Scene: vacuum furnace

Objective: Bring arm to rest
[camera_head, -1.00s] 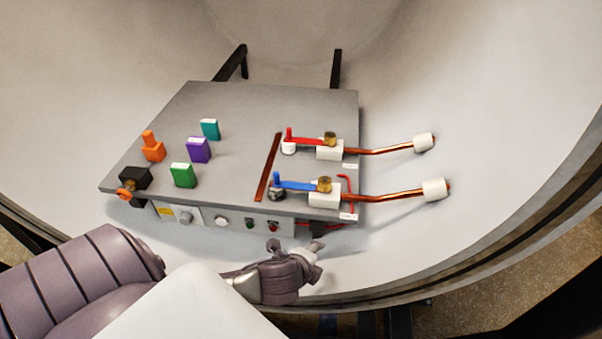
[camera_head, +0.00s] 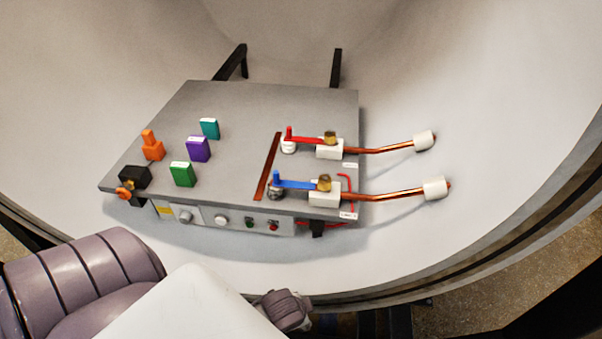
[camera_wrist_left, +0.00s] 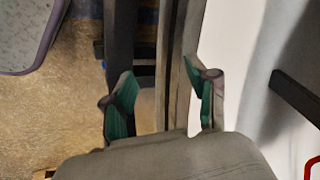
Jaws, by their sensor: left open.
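My left gripper (camera_wrist_left: 163,92) is open and empty in the left wrist view, with its green-padded fingers spread apart. Behind the gap between them are the dark furnace rim (camera_wrist_left: 178,65) and the floor. In the head view my left arm comes in from the lower left, and its far end shows low in the picture, in front of the panel and apart from it. My white arm link hides part of it, and the fingers cannot be made out there. My right gripper is not in view.
The grey panel (camera_head: 235,110) stands inside the pale furnace shell (camera_head: 480,90). It carries coloured blocks, a red lever (camera_head: 308,140), a blue lever (camera_head: 297,184) and two copper rods running right. Bare shell lies between the panel's front and my arm.

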